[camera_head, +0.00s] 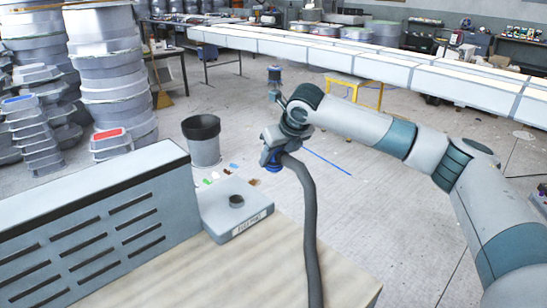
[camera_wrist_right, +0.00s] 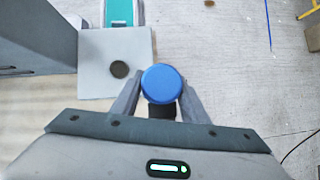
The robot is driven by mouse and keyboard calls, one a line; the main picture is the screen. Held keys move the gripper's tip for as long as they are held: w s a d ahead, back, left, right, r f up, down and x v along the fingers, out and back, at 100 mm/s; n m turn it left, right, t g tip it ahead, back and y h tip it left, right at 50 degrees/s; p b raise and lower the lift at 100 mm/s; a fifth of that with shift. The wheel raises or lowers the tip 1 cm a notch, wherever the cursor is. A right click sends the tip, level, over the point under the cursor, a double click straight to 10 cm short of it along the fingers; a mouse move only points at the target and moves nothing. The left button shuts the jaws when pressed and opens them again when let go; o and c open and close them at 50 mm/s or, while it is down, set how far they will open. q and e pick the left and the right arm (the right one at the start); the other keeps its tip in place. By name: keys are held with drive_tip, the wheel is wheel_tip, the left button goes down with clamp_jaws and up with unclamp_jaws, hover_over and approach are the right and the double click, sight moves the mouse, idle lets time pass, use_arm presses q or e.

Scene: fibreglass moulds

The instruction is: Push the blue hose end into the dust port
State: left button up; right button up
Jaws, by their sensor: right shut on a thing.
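The blue hose end (camera_head: 273,166) is on the grey hose (camera_head: 309,215), which hangs down from it in the head view. My right gripper (camera_head: 269,156) is shut on the hose end and holds it in the air, right of and above the dust port. The dust port (camera_head: 237,201) is a dark round opening on top of a low grey box (camera_head: 222,211). In the right wrist view the round blue hose end (camera_wrist_right: 161,83) sits between the two fingers, apart from the dust port (camera_wrist_right: 119,70). My left gripper is out of view.
A slotted grey cabinet (camera_head: 110,225) stands left of the port box on a pale wooden bench top (camera_head: 260,270). A dark bin (camera_head: 203,140) stands on the floor behind. Stacks of grey moulds (camera_head: 112,70) are at the back left. Open floor lies right of the bench.

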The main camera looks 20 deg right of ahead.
drive_tip(key=shift+w+a+p, duration=0.2)
drive_tip(key=shift+a+p, duration=0.3)
drive_tip(key=shift+p, duration=0.05)
use_arm(q)
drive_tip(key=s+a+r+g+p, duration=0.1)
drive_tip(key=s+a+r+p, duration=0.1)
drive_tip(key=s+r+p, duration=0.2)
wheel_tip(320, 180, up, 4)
drive_tip(key=p, duration=0.3)
drive_tip(key=shift+p, duration=0.4)
use_arm(e)
drive_tip(key=w+a+f, duration=0.2)
drive_tip(key=a+f, duration=0.2)
drive_tip(key=a, duration=0.6)
drive_tip(key=shift+w, duration=0.35)
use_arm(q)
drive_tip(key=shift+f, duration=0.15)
use_arm(e)
drive_tip(key=shift+a+f, duration=0.15)
use_arm(q)
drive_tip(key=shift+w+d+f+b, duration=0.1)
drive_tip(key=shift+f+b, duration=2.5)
drive_tip(key=shift+b, duration=0.1)
use_arm(e)
drive_tip(key=shift+f, duration=2.75)
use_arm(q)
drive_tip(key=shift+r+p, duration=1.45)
